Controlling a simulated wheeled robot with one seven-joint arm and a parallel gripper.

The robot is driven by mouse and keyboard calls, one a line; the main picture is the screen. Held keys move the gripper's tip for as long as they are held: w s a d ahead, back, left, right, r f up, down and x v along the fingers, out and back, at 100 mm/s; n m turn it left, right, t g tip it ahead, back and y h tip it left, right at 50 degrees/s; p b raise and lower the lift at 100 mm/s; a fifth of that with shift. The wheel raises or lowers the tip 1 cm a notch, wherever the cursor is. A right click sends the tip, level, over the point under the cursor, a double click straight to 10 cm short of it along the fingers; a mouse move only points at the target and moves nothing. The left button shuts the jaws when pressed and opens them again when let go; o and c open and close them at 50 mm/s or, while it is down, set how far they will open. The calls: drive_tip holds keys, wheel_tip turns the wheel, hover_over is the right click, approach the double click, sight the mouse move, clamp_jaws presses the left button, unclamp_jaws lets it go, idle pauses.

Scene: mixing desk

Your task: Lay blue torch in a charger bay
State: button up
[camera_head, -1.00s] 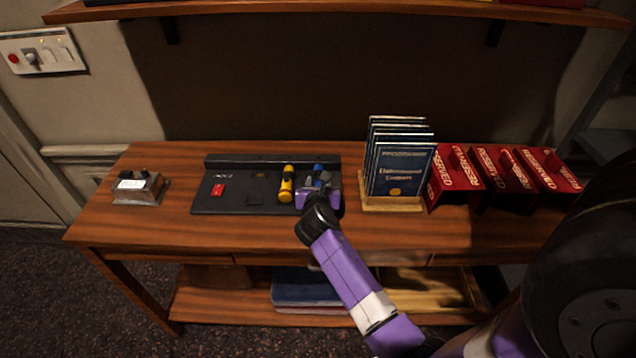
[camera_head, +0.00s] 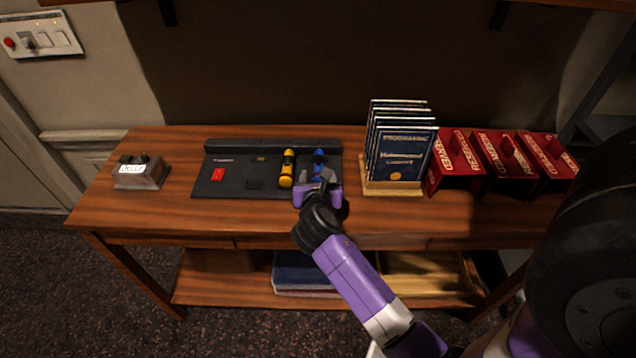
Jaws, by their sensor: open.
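The blue torch (camera_head: 319,158) lies lengthwise at the right end of the black charger tray (camera_head: 232,186). Its near part is partly hidden by my gripper. A yellow torch (camera_head: 287,168) lies in the tray just to its left. My gripper (camera_head: 318,177) is open at the near end of the blue torch, its fingers pointing toward the back. I cannot tell whether the fingers touch the torch.
A rack of dark blue programmes (camera_head: 403,160) stands close to the right of the tray. Red reserved signs (camera_head: 458,162) stand further right. A small metal box (camera_head: 140,173) sits at the left. The desk's front strip (camera_head: 190,217) is bare left of my arm.

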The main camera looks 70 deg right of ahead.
drive_tip(key=shift+v, duration=2.25)
drive_tip(key=shift+w+r+m, duration=0.2)
drive_tip(key=shift+w+m, duration=0.1)
drive_tip(key=shift+m, duration=0.3)
drive_tip(key=w+a+r+m+t+y, duration=0.1)
drive_tip(key=a+r+m+t+y, duration=0.15)
drive_tip(key=a+m+t, duration=0.45)
drive_tip(key=w+a+r+m+t+y, duration=0.1)
drive_tip(key=a+r+m+t+y, duration=0.15)
drive_tip(key=a+m, duration=0.55)
drive_tip(key=s+a+r+m+y, duration=0.2)
drive_tip(key=s+a+m+y, duration=0.4)
drive_tip(key=s+a, duration=1.1)
drive_tip(key=s+y, duration=0.1)
drive_tip(key=s, duration=0.3)
drive_tip(key=shift+r+y, duration=0.3)
drive_tip(key=shift+r, duration=0.05)
